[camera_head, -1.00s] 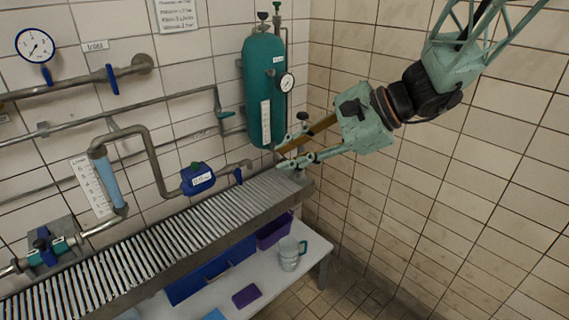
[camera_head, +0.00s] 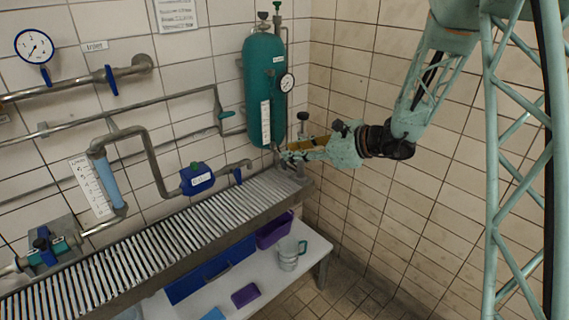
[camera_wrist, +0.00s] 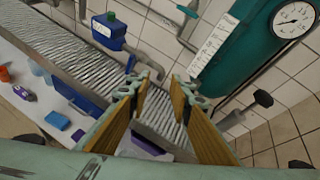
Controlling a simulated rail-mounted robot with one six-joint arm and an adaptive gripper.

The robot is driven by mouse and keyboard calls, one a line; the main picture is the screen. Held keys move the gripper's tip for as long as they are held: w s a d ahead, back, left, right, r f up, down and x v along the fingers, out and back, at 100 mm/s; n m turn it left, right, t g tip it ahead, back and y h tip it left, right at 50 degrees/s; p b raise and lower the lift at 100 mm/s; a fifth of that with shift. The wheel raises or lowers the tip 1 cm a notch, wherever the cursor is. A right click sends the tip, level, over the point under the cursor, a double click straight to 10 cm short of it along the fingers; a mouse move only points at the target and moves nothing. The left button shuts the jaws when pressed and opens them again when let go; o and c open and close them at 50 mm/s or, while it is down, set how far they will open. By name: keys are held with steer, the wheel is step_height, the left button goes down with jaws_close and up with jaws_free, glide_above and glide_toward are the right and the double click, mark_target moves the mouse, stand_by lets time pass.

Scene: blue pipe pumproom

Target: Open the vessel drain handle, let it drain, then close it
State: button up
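The green vessel (camera_head: 265,85) hangs upright on the wall near the corner; it also shows at upper right in the wrist view (camera_wrist: 238,48). My gripper (camera_head: 284,158) is just below the vessel's bottom end, above the far end of the grate. In the wrist view my gripper (camera_wrist: 173,82) is open, with clear space between its yellow-lined fingers and nothing held. A black knob on a grey stem (camera_wrist: 263,99) is right of the fingers; it also shows beside the vessel in the head view (camera_head: 302,116). I cannot clearly make out a drain handle at the vessel's bottom.
A slatted grate (camera_head: 165,245) runs along the wall under the pipes. A blue meter (camera_head: 197,179) and a blue-handled valve (camera_head: 237,175) are left of my gripper. A jug (camera_head: 289,252) and a purple bin (camera_head: 273,231) are below. The right wall is tiled and bare.

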mark_target(286, 163)
steer(key=w+d+f+m+t+h, duration=0.1)
steer(key=w+d+f+m, duration=0.1)
steer(key=w+f, duration=0.4)
steer(key=w+d+f+m+t, duration=0.2)
steer(key=w+d+f+m, duration=0.1)
steer(key=f, duration=0.4)
steer(key=w+m, duration=0.1)
steer(key=w, duration=0.1)
steer(key=shift+w+h, duration=0.35)
steer(key=shift+h, duration=0.05)
steer(key=shift+a+f, duration=0.1)
steer(key=shift+b+x, duration=0.75)
steer(key=shift+x, duration=6.05)
steer(key=shift+c, duration=0.7)
jaws_close()
